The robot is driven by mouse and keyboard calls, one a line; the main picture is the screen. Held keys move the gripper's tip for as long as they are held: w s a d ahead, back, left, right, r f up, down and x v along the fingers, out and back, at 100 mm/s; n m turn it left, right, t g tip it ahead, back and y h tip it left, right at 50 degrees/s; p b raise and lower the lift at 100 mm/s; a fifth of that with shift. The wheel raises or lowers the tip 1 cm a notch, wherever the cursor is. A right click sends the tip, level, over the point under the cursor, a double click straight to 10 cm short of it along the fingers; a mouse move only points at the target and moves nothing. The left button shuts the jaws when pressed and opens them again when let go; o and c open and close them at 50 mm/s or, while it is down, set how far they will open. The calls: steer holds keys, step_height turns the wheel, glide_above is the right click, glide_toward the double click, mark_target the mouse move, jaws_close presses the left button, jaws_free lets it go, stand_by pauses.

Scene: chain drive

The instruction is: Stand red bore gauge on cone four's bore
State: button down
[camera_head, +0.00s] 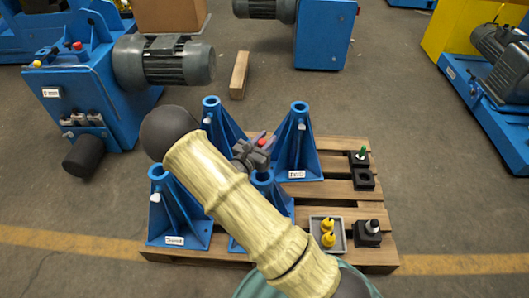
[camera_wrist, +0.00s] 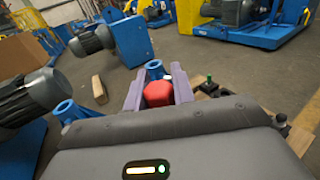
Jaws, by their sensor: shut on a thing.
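My gripper (camera_head: 261,141) is shut on the red bore gauge (camera_head: 262,143), whose red top shows between the purple fingers; in the wrist view the gauge (camera_wrist: 158,93) sits between both fingers. Its lower end is hidden. Several blue cones stand on the pallet: back left (camera_head: 211,103), back right (camera_head: 297,150), front left (camera_head: 170,205) and front right (camera_head: 264,178). The front left label seems to read three. My arm covers much of the front right cone, and its label is hidden. The gripper is over the area between the back cones and the front right cone; its height is unclear.
The wooden pallet (camera_head: 310,202) carries a grey tray (camera_head: 342,222) with yellow gauges (camera_head: 328,232), a black block with a grey-topped piece (camera_head: 368,233) and a black block with a green piece (camera_head: 361,157). Blue motor machines stand behind; a timber (camera_head: 239,75) lies on the floor.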

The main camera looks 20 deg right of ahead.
stand_by(0.3)
step_height(320, 180, down, 4)
steer(key=shift+d+r+b, duration=0.1)
steer(key=shift+r+b, duration=0.05)
steer(key=shift+b, duration=0.35)
steer(key=shift+s, duration=0.1)
steer(key=shift+f, duration=0.7)
steer(key=c, duration=1.2)
jaws_free()
steer(key=shift+o, duration=0.2)
